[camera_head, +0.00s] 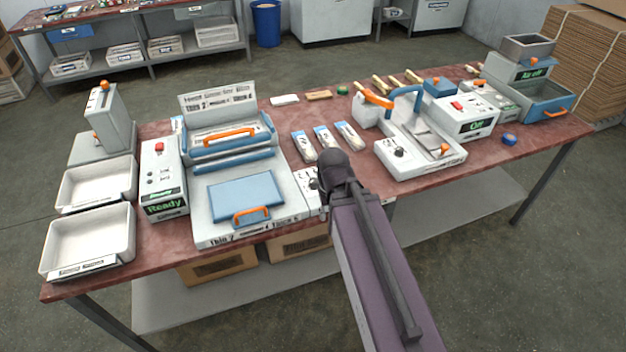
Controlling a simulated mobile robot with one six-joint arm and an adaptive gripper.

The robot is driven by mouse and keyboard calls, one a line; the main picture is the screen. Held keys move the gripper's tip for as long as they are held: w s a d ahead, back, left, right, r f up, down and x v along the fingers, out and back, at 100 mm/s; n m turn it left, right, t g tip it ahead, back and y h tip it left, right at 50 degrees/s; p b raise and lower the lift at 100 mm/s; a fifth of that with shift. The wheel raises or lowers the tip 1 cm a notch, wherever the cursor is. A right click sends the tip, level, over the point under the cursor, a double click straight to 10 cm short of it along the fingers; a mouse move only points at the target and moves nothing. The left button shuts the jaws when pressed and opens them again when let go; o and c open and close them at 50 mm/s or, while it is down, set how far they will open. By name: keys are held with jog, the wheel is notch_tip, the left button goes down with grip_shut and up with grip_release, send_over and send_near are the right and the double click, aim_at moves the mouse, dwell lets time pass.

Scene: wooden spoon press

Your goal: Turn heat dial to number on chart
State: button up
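A white press (205,225) with blue plates and orange handles stands left of centre on the red table. A white chart board (218,98) with small dark print stands at its back; I cannot read its numbers surely. A label on the press's front edge seems to read "Thin 7". A small white panel (308,178) with dark marks joins the press's right side, possibly bearing the heat dial, which my arm partly covers. The dark end of my arm, with my gripper (325,186), is over this panel. Its fingers are too hidden and dark to tell whether they are open or shut.
A control box (164,180) showing "Ready" and two white trays (92,240) stand left of the press. Packets (325,138) lie behind my arm's end. A second machine (420,148) with a black knob stands to the right, beside a box (465,118) showing "On".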

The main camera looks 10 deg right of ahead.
jog(key=o, duration=0.5)
jog(key=shift+c, duration=0.2)
jog(key=shift+o, duration=0.4)
jog(key=shift+w+r, duration=0.15)
jog(key=shift+w, duration=0.15)
notch_tip(320, 180, up, 7)
jog(key=n+p, duration=0.8)
jog(key=n, duration=0.3)
send_over(314, 180)
jog(key=shift+a+r, duration=0.1)
jog(key=shift+r, duration=0.05)
jog(key=shift+b, duration=0.3)
notch_tip(314, 180, down, 14)
jog(key=b, duration=1.3)
jog(key=shift+r+b, duration=0.1)
jog(key=shift+b, duration=0.2)
